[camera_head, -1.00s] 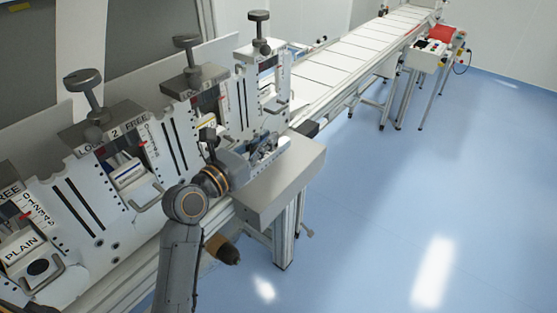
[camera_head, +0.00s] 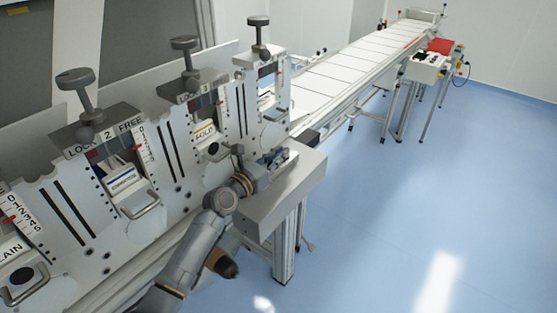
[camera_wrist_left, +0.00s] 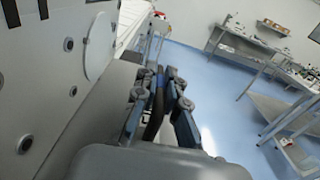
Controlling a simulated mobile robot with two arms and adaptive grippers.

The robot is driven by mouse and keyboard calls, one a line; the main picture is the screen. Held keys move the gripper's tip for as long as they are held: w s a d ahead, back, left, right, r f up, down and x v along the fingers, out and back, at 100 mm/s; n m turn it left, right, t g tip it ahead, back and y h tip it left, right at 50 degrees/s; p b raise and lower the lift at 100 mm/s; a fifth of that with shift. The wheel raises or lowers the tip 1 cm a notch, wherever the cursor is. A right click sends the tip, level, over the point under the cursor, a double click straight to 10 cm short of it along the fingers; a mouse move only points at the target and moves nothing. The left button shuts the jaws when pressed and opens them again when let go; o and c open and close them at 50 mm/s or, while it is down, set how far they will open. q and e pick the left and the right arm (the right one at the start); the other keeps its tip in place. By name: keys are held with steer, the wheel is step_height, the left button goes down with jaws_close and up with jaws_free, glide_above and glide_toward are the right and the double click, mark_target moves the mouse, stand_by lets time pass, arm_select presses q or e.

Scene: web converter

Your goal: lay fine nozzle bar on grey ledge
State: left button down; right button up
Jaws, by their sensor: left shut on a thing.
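The grey ledge (camera_head: 292,188) is the box-shaped grey block at the right end of the row of upright panels in the head view. Its flat surface also shows on the left in the wrist view (camera_wrist_left: 95,112). My left gripper (camera_head: 276,157) is low over the ledge's far left part, close to the last panel. In the wrist view its fingers (camera_wrist_left: 160,98) are shut on a thin dark bar (camera_wrist_left: 154,112), which looks like the fine nozzle bar. Most of the bar is hidden by the fingers, and I cannot tell whether it touches the ledge. My right gripper is not in view.
The last panel (camera_head: 243,110) stands close left of the gripper. A white conveyor (camera_head: 350,65) runs away behind the ledge. The blue floor (camera_head: 430,190) at right is clear.

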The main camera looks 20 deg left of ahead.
arm_select(q)
steer(key=shift+f, duration=0.15)
steer(key=shift+f, duration=0.15)
steer(key=c, duration=1.5)
jaws_free()
steer(key=shift+c, duration=0.2)
steer(key=shift+o, duration=0.6)
steer(key=shift+s, duration=0.1)
steer(key=v, duration=1)
steer(key=shift+s+a, duration=0.15)
steer(key=shift+s, duration=0.2)
steer(key=shift+s+a, duration=0.2)
steer(key=shift+s, duration=0.4)
